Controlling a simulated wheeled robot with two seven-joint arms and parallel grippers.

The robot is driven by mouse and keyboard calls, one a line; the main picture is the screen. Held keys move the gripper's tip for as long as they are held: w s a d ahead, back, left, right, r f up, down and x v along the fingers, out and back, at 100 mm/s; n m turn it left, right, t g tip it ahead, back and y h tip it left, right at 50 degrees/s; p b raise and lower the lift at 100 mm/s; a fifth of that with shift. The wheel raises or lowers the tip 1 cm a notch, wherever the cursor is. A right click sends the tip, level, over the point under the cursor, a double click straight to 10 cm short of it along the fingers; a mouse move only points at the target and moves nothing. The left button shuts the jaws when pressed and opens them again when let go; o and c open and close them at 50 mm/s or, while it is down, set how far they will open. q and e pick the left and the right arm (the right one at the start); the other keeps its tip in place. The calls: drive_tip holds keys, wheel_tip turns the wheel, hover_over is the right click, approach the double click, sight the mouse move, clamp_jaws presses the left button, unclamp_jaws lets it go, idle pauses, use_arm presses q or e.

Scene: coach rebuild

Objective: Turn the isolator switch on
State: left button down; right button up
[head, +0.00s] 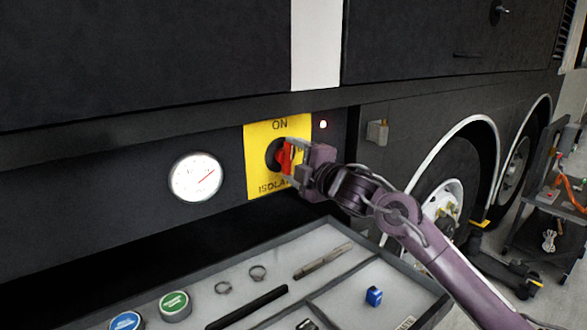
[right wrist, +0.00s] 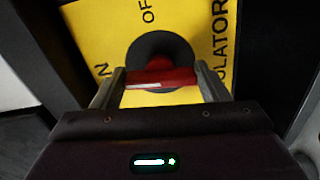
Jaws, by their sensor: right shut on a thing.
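The isolator switch is a red handle (head: 285,157) on a round black base (head: 272,153), set in a yellow plate (head: 256,134) lettered ON at the top and ISOLATOR at the bottom. My right gripper (head: 292,160) is shut on the red handle from the right. In the right wrist view the handle (right wrist: 160,79) lies crosswise between the fingertips (right wrist: 163,86), with its white mark on the left half, towards the ON lettering. In the head view the handle stands roughly upright. The OFF lettering shows only partly in the wrist view. My left gripper is out of view.
Below is a grey tray (head: 330,289) with tins, clamps, rods and a blue block (head: 374,296). A cart (head: 545,220) stands far right.

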drive_tip(key=shift+f+n+b, duration=0.15)
drive_tip(key=shift+n+b, duration=0.15)
drive_tip(key=shift+n, duration=0.3)
drive_tip(key=o, duration=1)
drive_tip(key=shift+s+d, duration=0.1)
drive_tip(key=b+v, duration=0.2)
drive_tip(key=v, duration=0.5)
drive_tip(key=shift+s+d, duration=0.15)
drive_tip(key=shift+s, duration=0.1)
